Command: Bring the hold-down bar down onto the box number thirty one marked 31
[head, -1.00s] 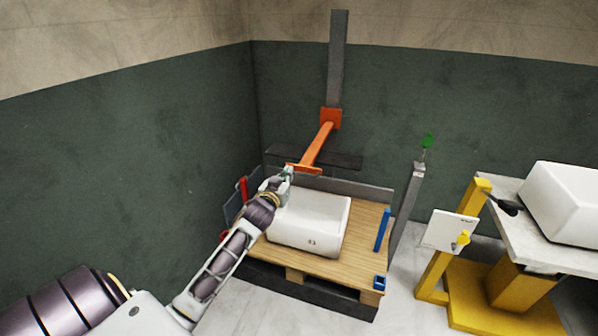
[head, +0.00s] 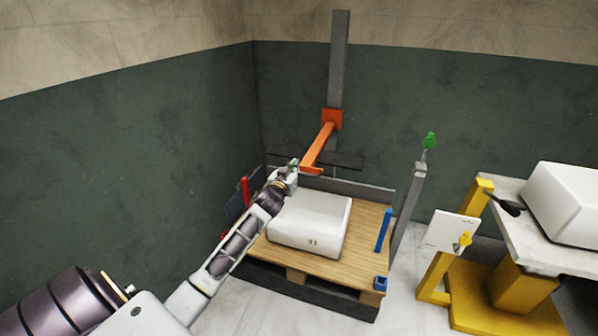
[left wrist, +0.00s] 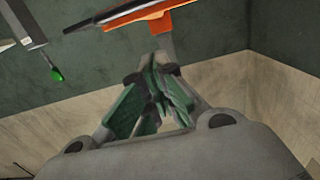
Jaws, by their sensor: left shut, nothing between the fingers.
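The white box (head: 309,222) marked 31 sits on a wooden pallet (head: 355,262) in the head view. The orange hold-down bar (head: 320,145) reaches forward from a grey upright mast (head: 338,60), and its crosspiece is above the back of the box, clear of its top. My left gripper (head: 292,168) is shut and empty, at the left end of the crosspiece, partly covering it. I cannot tell whether they touch. In the left wrist view the shut fingers (left wrist: 165,82) show below the orange crosspiece (left wrist: 165,20), with a small gap in the picture.
A grey post (head: 409,205) with a green knob (head: 430,140) stands right of the pallet. A blue upright (head: 383,230) is on the pallet's right side. A yellow stand (head: 482,235) and a second white box (head: 570,203) are further right. Dark walls close the left and back.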

